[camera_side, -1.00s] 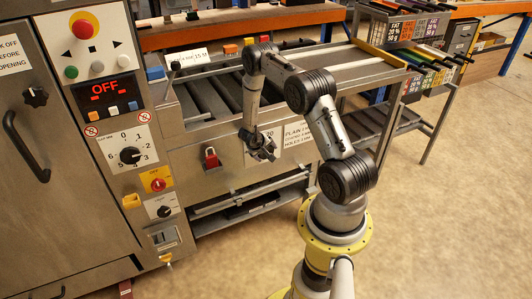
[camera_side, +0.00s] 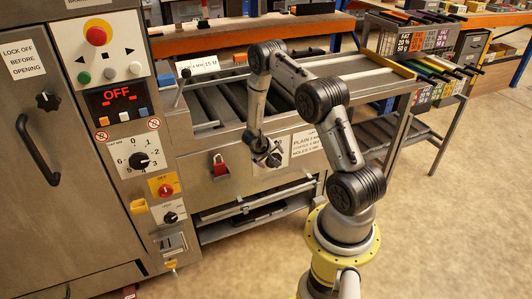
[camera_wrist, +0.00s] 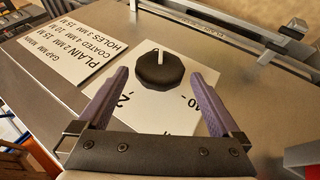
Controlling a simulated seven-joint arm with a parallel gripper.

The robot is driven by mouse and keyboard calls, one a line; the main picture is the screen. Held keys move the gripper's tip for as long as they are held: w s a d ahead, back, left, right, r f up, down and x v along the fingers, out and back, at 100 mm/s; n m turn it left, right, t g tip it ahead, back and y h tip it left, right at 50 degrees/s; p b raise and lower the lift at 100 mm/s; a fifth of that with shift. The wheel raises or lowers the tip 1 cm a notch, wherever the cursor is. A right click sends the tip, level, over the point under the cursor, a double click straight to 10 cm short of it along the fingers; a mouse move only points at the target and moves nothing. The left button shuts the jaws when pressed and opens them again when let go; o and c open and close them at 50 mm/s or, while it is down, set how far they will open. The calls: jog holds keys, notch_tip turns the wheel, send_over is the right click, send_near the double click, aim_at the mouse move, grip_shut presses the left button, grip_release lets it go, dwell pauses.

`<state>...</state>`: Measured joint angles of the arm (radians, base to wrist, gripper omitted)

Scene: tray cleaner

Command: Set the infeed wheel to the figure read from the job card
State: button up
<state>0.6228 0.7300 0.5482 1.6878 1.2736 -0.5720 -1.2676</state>
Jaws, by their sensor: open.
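A black wheel (camera_wrist: 160,72) with a white mark sits on a white dial plate (camera_wrist: 150,112) in the wrist view. The mark points to the top of that picture. A "10" shows right of the wheel; a figure starting with "2" is partly covered by the left finger. My gripper (camera_wrist: 163,85) is open, its purple fingers apart on either side of the wheel without visible contact. In the side view my gripper (camera_side: 268,155) hangs in front of the plate (camera_side: 277,151). A white card (camera_side: 197,66) on the machine top ends in "15 M"; its start is unclear.
A printed table (camera_wrist: 80,52) of plain, coated and holes settings is beside the dial. The cabinet has a gap dial (camera_side: 141,160), further knobs and an "OFF" display (camera_side: 116,97). Rollers (camera_side: 222,103) lie above the dial.

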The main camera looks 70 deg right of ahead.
jog(key=v, duration=0.9)
jog(key=shift+r, duration=0.15)
jog(key=shift+w+a, duration=0.15)
